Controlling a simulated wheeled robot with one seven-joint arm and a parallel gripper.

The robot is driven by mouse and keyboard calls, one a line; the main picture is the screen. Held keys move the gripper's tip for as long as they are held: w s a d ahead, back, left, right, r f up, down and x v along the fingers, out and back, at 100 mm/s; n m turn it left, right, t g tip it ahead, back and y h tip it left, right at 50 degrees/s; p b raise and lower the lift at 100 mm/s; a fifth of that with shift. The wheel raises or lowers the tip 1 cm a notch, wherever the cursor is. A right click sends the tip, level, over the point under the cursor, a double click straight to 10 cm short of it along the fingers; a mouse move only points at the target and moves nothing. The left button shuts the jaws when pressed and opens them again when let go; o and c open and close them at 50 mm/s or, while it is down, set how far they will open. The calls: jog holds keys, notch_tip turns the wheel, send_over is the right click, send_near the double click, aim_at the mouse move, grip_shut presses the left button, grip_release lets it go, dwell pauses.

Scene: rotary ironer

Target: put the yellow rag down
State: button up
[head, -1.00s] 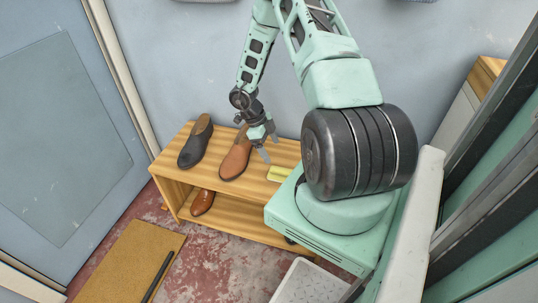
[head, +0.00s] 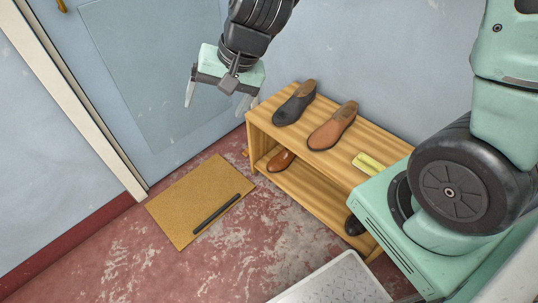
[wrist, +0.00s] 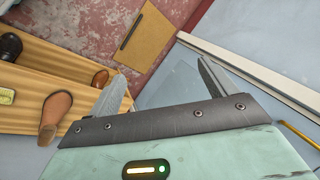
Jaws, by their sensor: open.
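The yellow rag (head: 369,162) lies on the top board of the wooden shoe rack (head: 385,150), at its right part, close to my green base. It also shows at the left edge of the wrist view (wrist: 7,96). My gripper (head: 217,100) is open and empty, raised in front of the grey-blue door, to the left of the rack and well away from the rag. In the wrist view the two fingers (wrist: 160,85) are spread with nothing between them.
A dark shoe (head: 294,104) and a brown shoe (head: 333,126) stand on the rack's top. A brown shoe (head: 281,160) and a dark shoe (head: 354,225) are on the lower shelf. A tan mat (head: 190,200) with a black bar (head: 217,214) lies on the floor. A pale tray-like thing (head: 335,280) is at bottom.

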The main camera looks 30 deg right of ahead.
jog(key=s+r+n+g+h, duration=0.1)
jog(key=s+n, duration=0.5)
jog(key=s, duration=0.4)
jog(key=s+r+n+g+h, duration=0.2)
jog(key=s+n, duration=0.4)
jog(key=s, duration=0.4)
jog(key=shift+d+r+h, duration=0.15)
jog(key=shift+h, duration=0.15)
